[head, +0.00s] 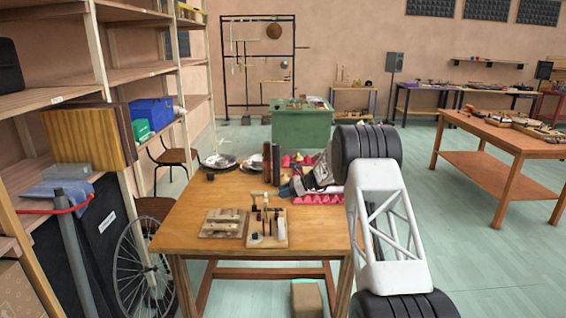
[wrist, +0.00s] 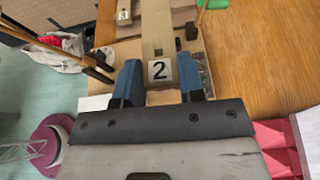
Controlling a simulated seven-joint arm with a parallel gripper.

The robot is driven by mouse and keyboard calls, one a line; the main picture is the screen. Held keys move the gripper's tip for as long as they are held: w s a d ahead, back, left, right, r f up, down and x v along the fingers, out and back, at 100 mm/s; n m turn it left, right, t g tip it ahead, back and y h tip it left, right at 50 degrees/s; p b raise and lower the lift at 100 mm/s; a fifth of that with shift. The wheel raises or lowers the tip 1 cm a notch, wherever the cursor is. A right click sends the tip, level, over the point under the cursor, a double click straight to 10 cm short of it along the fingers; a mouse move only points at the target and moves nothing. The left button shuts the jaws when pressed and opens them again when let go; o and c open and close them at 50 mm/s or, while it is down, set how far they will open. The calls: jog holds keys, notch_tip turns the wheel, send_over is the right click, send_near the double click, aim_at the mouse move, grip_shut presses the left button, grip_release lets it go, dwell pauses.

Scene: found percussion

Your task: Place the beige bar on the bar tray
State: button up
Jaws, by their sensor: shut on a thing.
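My gripper (head: 284,188) is above the wooden table's right part in the head view. In the wrist view its two blue fingers (wrist: 160,84) are closed on either side of the near end of a beige bar (wrist: 155,38). A white label reading "2" shows at that end, and the bar points away from my gripper. Whether its underside touches anything is hidden. The bar tray (head: 211,235) appears to be the flat wooden board with pale bars at the table's front left. I cannot make out the held bar in the head view.
A board with upright mallets (head: 281,240) stands right of the tray. A block labelled "1" (wrist: 123,15) shows in the wrist view.

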jog(key=s+d+f+m+t+h, duration=0.3)
jog(key=s+d+m+t, duration=0.3)
jog(key=s+d, duration=0.3)
jog(key=s+d+f+m+t+h, duration=0.4)
jog(key=s+d+m+t+h, duration=0.2)
jog(key=s, duration=0.5)
jog(key=d+m, duration=0.2)
jog(key=shift+s+d+m+t, duration=0.3)
jog(key=shift+d+t, duration=0.05)
jog(key=shift+t, duration=0.05)
jog(key=shift+w, duration=0.15)
jog(key=shift+w+a+r+n+g+y, duration=1.35)
jog(key=shift+w+a+n+g, duration=1)
jog(key=shift+w+a, duration=0.85)
jog(key=shift+w+a+r+n+g+y, duration=1)
jog(key=shift+w+a+n+g+y, duration=0.85)
jog(key=shift+w+a+n, duration=1.35)
jog(key=shift+w+a+r+n+g+y, duration=1.25)
jog(key=shift+w+a+n+g, duration=0.95)
jog(key=shift+w, duration=1.65)
jog(key=shift+a+f+m, duration=0.1)
jog(key=shift+a+m, duration=0.15)
jog(key=shift+a, duration=0.05)
jog(key=shift+f, duration=0.1)
